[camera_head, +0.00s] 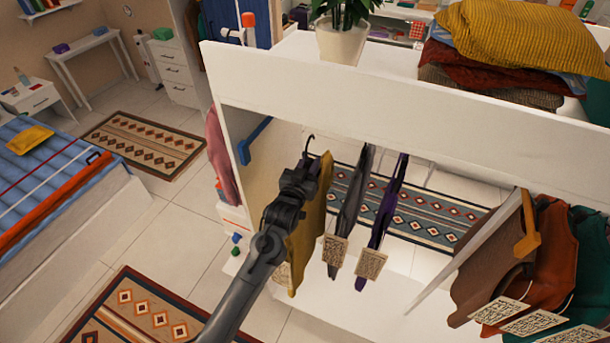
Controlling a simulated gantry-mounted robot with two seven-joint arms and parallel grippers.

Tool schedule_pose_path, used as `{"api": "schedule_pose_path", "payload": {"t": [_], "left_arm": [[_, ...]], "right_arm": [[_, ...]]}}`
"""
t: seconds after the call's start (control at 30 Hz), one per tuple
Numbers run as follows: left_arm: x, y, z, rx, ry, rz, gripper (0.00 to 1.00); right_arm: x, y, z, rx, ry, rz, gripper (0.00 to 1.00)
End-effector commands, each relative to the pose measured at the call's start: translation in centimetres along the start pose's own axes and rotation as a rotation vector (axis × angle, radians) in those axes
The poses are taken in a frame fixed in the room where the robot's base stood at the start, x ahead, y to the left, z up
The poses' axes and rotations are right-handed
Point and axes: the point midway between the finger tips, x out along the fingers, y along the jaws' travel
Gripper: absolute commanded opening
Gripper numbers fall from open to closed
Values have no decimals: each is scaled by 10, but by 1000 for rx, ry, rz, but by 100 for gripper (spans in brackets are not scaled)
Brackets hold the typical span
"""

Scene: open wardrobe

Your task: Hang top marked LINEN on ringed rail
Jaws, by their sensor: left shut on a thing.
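My left gripper (316,165) is shut on the hanger of a mustard-yellow top (308,235). The hanger's dark hook sticks up above the fingers, below the wardrobe's white top edge. The top hangs down at the left of the left bay, partly behind my arm. Its tag (283,274) is partly covered and I cannot read it. A grey top (348,205) and a purple top (387,205) hang to its right, each with a tag too small to read. The rails are hidden by the white panel, and I see no ring. My right gripper is not in view.
A blue bracket (254,141) is at the left wall and an orange bracket (527,239) is in the right bay. Brown (500,260), rust (552,260) and green tops hang at right. A slanted white divider (470,245) separates the bays. A potted plant (342,38) stands on top.

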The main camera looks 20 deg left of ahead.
Motion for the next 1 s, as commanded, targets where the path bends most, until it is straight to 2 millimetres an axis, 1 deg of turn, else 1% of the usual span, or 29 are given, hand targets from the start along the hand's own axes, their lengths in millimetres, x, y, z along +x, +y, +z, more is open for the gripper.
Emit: {"api": "schedule_pose_path", "payload": {"t": [0.03,0.43,0.77,0.83,1.0], "left_arm": [[6,0,1,-1,4,0,0],[45,3,0,-1,3,0,0],[78,5,1,-1,4,0,0],[78,5,-3,-1,2,0,0],[79,5,-3,0,2,0,0]], "right_arm": [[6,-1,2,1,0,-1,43],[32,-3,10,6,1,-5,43],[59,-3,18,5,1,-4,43],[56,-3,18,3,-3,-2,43],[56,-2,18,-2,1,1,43]]}}
